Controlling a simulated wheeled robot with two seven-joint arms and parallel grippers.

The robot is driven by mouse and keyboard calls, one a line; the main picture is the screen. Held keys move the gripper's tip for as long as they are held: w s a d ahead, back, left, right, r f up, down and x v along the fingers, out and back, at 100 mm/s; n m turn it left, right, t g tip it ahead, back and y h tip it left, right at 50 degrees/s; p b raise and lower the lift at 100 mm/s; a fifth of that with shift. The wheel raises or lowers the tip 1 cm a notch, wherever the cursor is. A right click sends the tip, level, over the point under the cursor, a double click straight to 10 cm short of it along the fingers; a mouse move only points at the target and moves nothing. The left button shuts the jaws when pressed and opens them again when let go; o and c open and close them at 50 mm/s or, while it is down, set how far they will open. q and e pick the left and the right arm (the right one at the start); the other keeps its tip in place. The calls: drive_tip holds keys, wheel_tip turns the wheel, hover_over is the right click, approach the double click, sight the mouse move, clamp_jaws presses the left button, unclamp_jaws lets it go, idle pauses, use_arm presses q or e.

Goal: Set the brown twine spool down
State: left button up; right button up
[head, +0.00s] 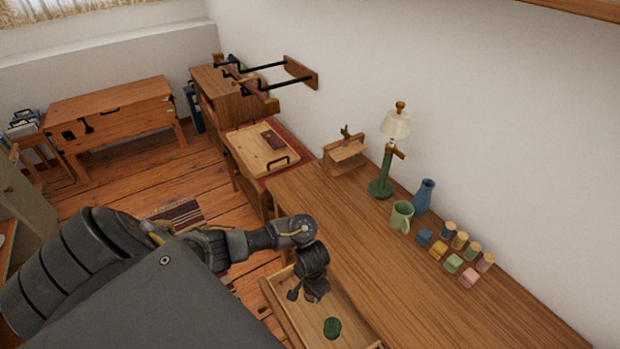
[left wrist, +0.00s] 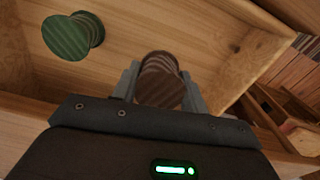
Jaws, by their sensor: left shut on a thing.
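The brown twine spool (left wrist: 160,85) is between the fingers of my left gripper (left wrist: 158,88) in the left wrist view. The gripper is shut on it. In the head view my left gripper (head: 314,288) points down over an open wooden drawer (head: 274,306) at the front of the desk, and it largely hides the spool. A green spool (head: 332,327) is in the same drawer, to the right of and nearer than the gripper; it also shows in the left wrist view (left wrist: 70,38). I cannot tell whether the brown spool touches the drawer floor. My right gripper is not in view.
The desk (head: 340,225) has bare wood near the drawer. A wooden tray (head: 263,150) lies farther back.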

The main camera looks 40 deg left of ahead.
sight(310, 294)
use_arm(q)
drive_tip(key=f+b, duration=0.1)
drive_tip(key=f, duration=0.1)
drive_tip(key=f+b, duration=0.1)
drive_tip(key=f, duration=0.1)
drive_tip(key=shift+w+a, duration=0.15)
drive_tip(key=shift+a, duration=0.25)
drive_tip(key=shift+f, duration=0.2)
drive_tip(key=o, duration=1.1)
drive_tip(key=shift+c, duration=0.2)
drive_tip(key=shift+r, duration=0.15)
wheel_tip(310, 294, up, 12)
drive_tip(key=p, duration=0.7)
drive_tip(key=shift+r+p, duration=0.1)
drive_tip(key=shift+p, duration=0.25)
